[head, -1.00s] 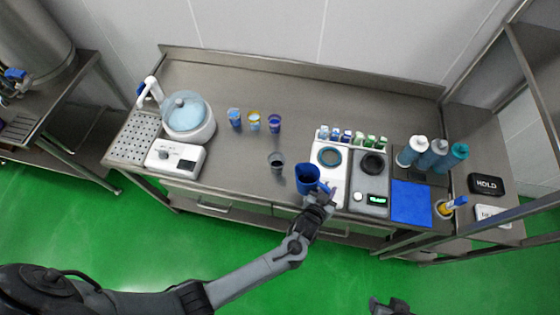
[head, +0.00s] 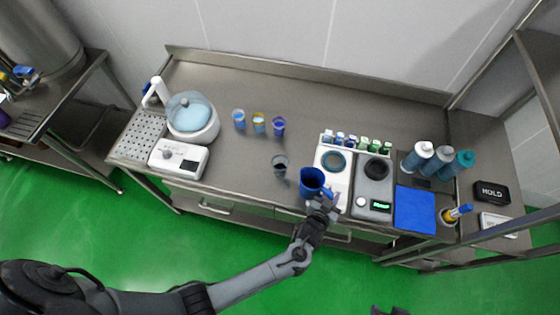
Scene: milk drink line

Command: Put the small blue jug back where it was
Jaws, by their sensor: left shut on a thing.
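The small blue jug (head: 312,184) is near the front edge of the steel counter, just left of the white unit with a round dark ring (head: 333,162). My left gripper (head: 325,204) is shut on the jug from the front right, at its handle side. The fingers and handle overlap, so the exact grip is hard to see. I cannot tell whether the jug's base touches the counter. Only a dark bit of my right gripper (head: 390,311) shows at the bottom edge, away from the counter; its jaws are not clear.
A small dark clear cup (head: 280,168) stands left of the jug. Several small cups, including a yellow-rimmed one (head: 259,123), stand behind. A grey scale (head: 374,185), a blue mat (head: 414,209) and bottles (head: 440,160) are to the right. The counter's back middle is clear.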

